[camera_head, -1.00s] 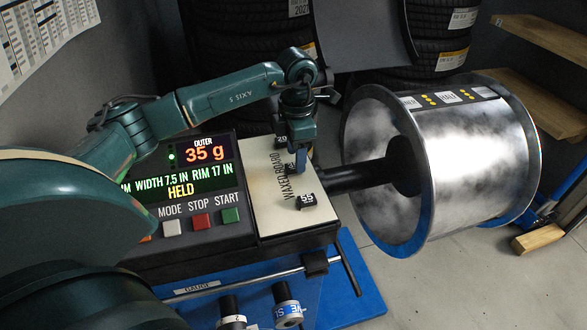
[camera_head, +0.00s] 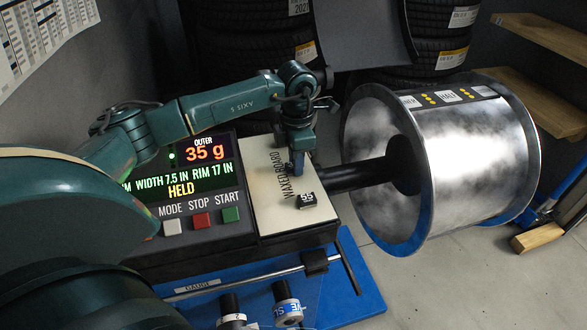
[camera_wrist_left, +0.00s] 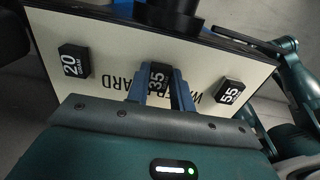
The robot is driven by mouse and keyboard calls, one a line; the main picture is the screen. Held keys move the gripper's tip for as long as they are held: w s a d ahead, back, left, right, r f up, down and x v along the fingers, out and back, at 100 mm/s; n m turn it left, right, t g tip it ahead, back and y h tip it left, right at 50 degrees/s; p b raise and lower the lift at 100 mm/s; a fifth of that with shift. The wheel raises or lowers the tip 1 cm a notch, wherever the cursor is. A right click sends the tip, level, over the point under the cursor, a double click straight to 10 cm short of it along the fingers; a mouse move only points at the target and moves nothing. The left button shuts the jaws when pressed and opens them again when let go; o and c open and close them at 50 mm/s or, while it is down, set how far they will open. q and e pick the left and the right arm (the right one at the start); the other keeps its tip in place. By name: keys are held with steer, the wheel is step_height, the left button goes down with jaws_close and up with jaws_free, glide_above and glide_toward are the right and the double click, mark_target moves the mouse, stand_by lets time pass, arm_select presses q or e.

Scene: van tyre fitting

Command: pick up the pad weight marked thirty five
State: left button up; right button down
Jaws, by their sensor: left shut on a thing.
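The pad weight marked 35 (camera_wrist_left: 157,76) is a small black block with white digits, standing on the pale waxed board (camera_wrist_left: 110,72) in the left wrist view. My left gripper (camera_wrist_left: 159,86) is shut on it, with a blue finger on either side. In the head view my left gripper (camera_head: 298,167) is low at the board (camera_head: 265,200), and the 35 weight is hidden behind it. I cannot tell whether the weight touches the board. My right gripper is not in view.
A weight marked 20 (camera_wrist_left: 73,61) and one marked 55 (camera_wrist_left: 230,92) stand on either side; the 55 also shows in the head view (camera_head: 307,201). The balancer display (camera_head: 205,152) reads 35 g and HELD. A shaft and large metal rim (camera_head: 455,160) stand to the right.

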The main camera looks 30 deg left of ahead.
arm_select(q)
steer(key=shift+c, duration=0.2)
step_height(320, 180, up, 10)
stand_by(0.5)
stand_by(0.9)
